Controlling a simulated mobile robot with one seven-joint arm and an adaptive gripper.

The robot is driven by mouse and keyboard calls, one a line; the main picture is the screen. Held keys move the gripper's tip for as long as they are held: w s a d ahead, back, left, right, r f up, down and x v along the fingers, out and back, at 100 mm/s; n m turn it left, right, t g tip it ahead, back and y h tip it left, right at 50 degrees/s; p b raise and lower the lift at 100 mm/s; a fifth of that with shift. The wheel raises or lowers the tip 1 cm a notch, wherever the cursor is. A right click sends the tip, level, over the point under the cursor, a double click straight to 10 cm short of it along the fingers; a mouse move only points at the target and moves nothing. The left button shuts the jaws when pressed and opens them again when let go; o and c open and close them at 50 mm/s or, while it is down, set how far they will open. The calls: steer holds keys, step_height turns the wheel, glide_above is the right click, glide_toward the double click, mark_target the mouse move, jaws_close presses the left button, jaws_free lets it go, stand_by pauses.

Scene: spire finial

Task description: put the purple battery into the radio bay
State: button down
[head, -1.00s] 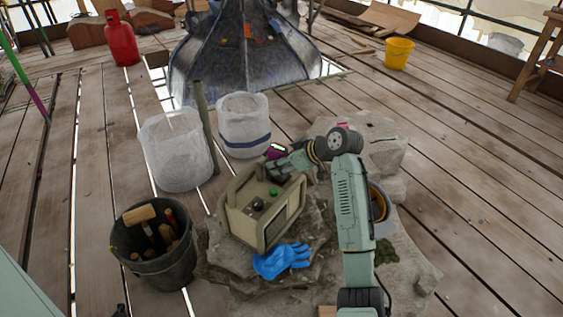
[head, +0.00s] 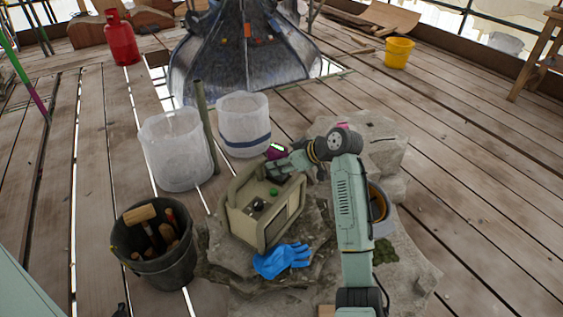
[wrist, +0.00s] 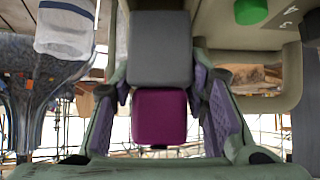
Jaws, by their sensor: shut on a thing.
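In the wrist view the radio's body and green knob (wrist: 250,11) fill the top right. The purple battery (wrist: 160,115), with a grey end part, sits between the two fingers of my gripper (wrist: 165,80), which is shut on it. The grey end points toward the radio's body. In the head view my gripper (head: 277,172) is at the radio's far upper side; the fingertips and the battery's contact are hard to make out. The bay's opening is hidden.
A blue glove (head: 282,260) lies on the stone (head: 225,262) in front of the radio. A dark bucket of tools (head: 157,262) stands left. Two translucent tubs (head: 176,150) and a post (head: 206,125) stand behind. Open planks lie to the right.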

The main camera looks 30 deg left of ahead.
steer(key=shift+f+b, duration=0.85)
steer(key=shift+f, duration=0.65)
steer(key=c, duration=0.8)
jaws_free()
steer(key=shift+c, duration=0.2)
steer(key=v, duration=1.2)
steer(key=shift+f, duration=0.1)
